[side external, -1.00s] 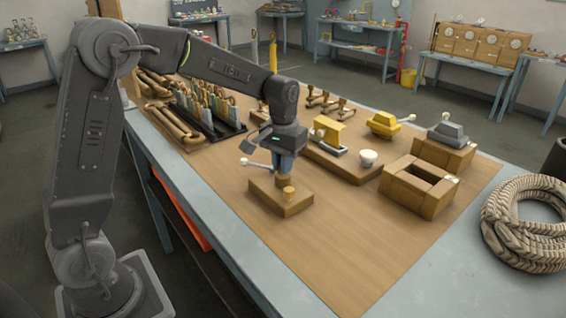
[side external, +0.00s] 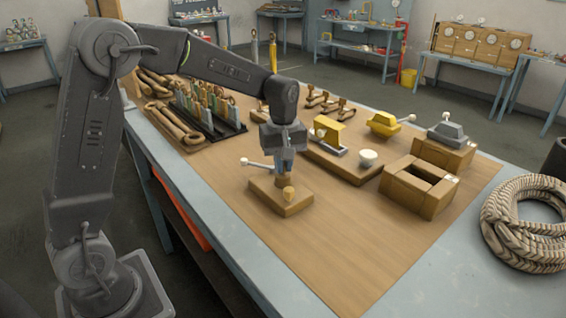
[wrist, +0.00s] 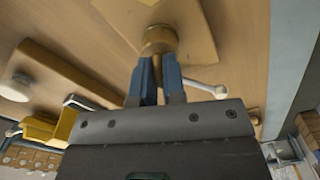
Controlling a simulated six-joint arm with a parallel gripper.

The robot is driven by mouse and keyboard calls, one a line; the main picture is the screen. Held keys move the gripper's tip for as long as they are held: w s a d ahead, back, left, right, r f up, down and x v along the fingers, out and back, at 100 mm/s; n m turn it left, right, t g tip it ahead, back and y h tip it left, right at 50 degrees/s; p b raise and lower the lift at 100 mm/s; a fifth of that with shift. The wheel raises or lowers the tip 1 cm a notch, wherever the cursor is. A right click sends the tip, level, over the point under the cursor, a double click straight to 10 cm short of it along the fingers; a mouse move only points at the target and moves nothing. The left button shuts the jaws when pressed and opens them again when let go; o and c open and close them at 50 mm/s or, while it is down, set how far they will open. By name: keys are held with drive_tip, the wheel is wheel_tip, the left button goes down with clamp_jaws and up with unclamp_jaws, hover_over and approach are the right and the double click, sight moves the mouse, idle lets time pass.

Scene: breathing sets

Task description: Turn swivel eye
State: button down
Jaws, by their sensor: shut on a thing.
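A small wooden block (side external: 266,198) lies on the table mat and carries the brass swivel piece. My gripper (side external: 284,172) points down over this block, with its blue fingers shut on the brass swivel eye (wrist: 160,40). The fingers hide part of the eye in the side view. A short brass piece (side external: 289,193) stands on the block in front of the fingers. A pale rod with a white ball end (side external: 257,164) sticks out to the left beside the fingers. In the wrist view my gripper (wrist: 160,65) reaches the round brass part on the block.
A board with a yellow bracket (side external: 333,128) and white knob (side external: 368,157) stands close behind to the right. A hollow wooden frame (side external: 418,190) is farther right. A rack of upright tools (side external: 208,108) stands at the left. The mat in front is clear.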

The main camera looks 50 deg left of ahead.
drive_tip(key=shift+r+n, duration=0.1)
drive_tip(key=shift+n, duration=0.5)
drive_tip(key=c, duration=1.2)
unclamp_jaws()
wheel_tip(320, 180, up, 14)
